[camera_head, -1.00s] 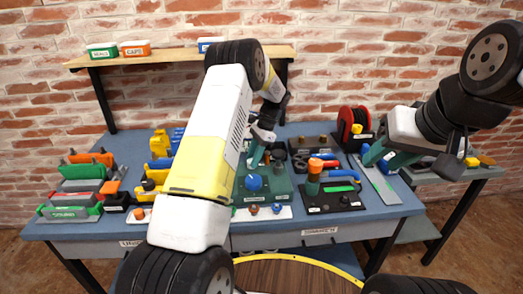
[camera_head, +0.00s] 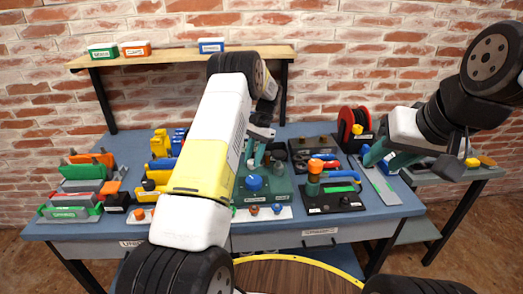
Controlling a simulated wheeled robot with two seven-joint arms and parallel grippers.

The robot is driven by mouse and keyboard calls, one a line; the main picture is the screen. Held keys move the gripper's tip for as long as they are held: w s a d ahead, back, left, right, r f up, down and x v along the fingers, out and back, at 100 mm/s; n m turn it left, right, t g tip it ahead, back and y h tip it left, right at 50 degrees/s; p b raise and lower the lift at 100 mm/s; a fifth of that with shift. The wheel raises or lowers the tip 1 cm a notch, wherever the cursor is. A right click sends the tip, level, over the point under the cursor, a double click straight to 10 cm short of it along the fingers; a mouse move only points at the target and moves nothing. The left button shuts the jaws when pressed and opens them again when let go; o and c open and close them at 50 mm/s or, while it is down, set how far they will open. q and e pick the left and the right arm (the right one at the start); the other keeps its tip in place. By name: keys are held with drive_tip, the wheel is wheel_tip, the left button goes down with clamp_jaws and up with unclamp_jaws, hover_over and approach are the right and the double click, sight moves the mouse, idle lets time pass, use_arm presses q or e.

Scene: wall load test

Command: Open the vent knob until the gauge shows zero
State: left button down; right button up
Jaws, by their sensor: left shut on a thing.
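A green test unit (camera_head: 282,187) stands on the blue bench, with a blue knob (camera_head: 254,183) on its front part. My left gripper (camera_head: 257,158) reaches down over the back of this unit and is shut on a small part there, apparently the vent knob; the fingers and my arm hide most of it. The gauge face cannot be made out. My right gripper (camera_head: 374,156) hangs over the right end of the bench, apart from the unit; its finger gap cannot be made out.
Right of the unit is a black board (camera_head: 330,197) with an orange-topped post (camera_head: 314,178). A red hose reel (camera_head: 352,124) stands behind. Green and grey clamps (camera_head: 72,200) stand at the left. A wooden shelf (camera_head: 175,57) holds small bins. A round wooden table (camera_head: 290,275) is in front.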

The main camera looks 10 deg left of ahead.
use_arm(q)
drive_tip(key=c, duration=1)
unclamp_jaws()
drive_tip(key=shift+c, duration=0.2)
drive_tip(key=v, duration=0.7)
drive_tip(key=shift+r, duration=0.4)
drive_tip(key=shift+w+r, duration=0.1)
drive_tip(key=s+r+n+t+h, duration=0.1)
drive_tip(key=s+r+t, duration=0.1)
drive_tip(key=s+r, duration=0.65)
drive_tip(key=s+r+n+t+h, duration=0.1)
drive_tip(key=s+r+t+h, duration=0.3)
drive_tip(key=r, duration=0.7)
drive_tip(key=s+d+n+t, duration=0.3)
drive_tip(key=s+t, duration=0.1)
drive_tip(key=s, duration=1.9)
drive_tip(key=shift+s+r+n, duration=0.25)
drive_tip(key=shift+s+n, duration=0.05)
drive_tip(key=shift+s, duration=0.1)
